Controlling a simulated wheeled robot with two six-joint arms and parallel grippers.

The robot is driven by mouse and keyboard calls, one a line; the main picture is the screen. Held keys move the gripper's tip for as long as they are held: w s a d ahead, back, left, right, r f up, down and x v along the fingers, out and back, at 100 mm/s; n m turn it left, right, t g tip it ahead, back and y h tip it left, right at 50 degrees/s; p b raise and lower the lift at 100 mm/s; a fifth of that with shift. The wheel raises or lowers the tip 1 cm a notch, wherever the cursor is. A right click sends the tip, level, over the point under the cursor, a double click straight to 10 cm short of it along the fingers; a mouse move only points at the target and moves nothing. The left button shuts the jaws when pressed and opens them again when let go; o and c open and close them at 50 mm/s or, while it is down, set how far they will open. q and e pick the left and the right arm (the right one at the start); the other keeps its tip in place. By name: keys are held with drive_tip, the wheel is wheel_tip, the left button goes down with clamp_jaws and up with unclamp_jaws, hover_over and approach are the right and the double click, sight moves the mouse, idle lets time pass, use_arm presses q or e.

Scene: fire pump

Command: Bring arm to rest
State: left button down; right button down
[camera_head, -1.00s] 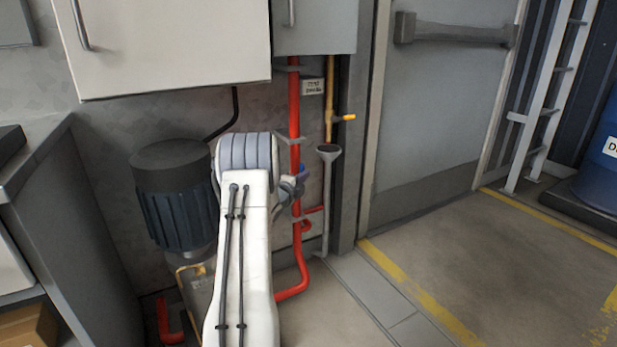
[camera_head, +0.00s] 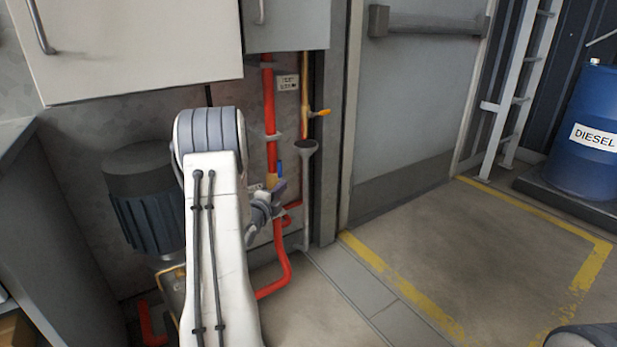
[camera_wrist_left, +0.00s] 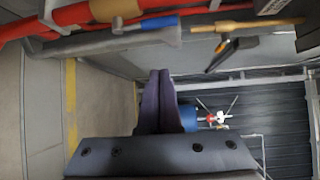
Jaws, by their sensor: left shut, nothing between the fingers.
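My left arm (camera_head: 212,240) comes in from below in the head view, a white link with a grey ribbed joint at its top. My left gripper (camera_head: 279,187) shows small beyond it, in front of the red pipe (camera_head: 268,110). In the left wrist view the two dark fingers of the left gripper (camera_wrist_left: 160,76) are together and empty. A blue valve handle (camera_wrist_left: 148,25) shows past the fingertips, apart from them in the picture. My right gripper is not in view.
A dark motor pump (camera_head: 145,200) stands left of my arm. White cabinets (camera_head: 130,50) hang above. A yellow-handled valve (camera_head: 320,112) and a grey funnel pipe (camera_head: 306,146) are to the right. A blue diesel drum (camera_head: 590,125) stands far right.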

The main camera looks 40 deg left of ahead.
use_arm(q)
drive_tip(key=w+d+r+n+g+h+p, duration=0.1)
drive_tip(key=w+d+g+h, duration=0.15)
drive_tip(key=d, duration=0.55)
drive_tip(key=w+d+r+n+g+h+p, duration=0.1)
drive_tip(key=w+d+r+p, duration=0.15)
drive_tip(key=d, duration=0.65)
drive_tip(key=s+d+n+g, duration=0.2)
drive_tip(key=s+d+g, duration=0.15)
drive_tip(key=d, duration=0.85)
drive_tip(key=s+d+r+n+g+h+p, duration=0.1)
drive_tip(key=s+d+g+h+p, duration=0.1)
drive_tip(key=s+d, duration=0.7)
drive_tip(key=s+d+r+n+g+p, duration=0.1)
drive_tip(key=s+d+g, duration=0.35)
drive_tip(key=s, duration=0.75)
drive_tip(key=s+d+r+n+g+p, duration=0.1)
drive_tip(key=s+d+r+n+g, duration=0.3)
drive_tip(key=s, duration=0.8)
wheel_tip(320, 180, up, 36)
drive_tip(key=d+m+p, duration=0.1)
drive_tip(key=m+p, duration=0.1)
drive_tip(key=p, duration=3.6)
drive_tip(key=shift+s+t, duration=0.3)
drive_tip(key=shift+t, duration=0.15)
drive_tip(key=shift+d+f, duration=0.1)
drive_tip(key=shift+f, duration=0.05)
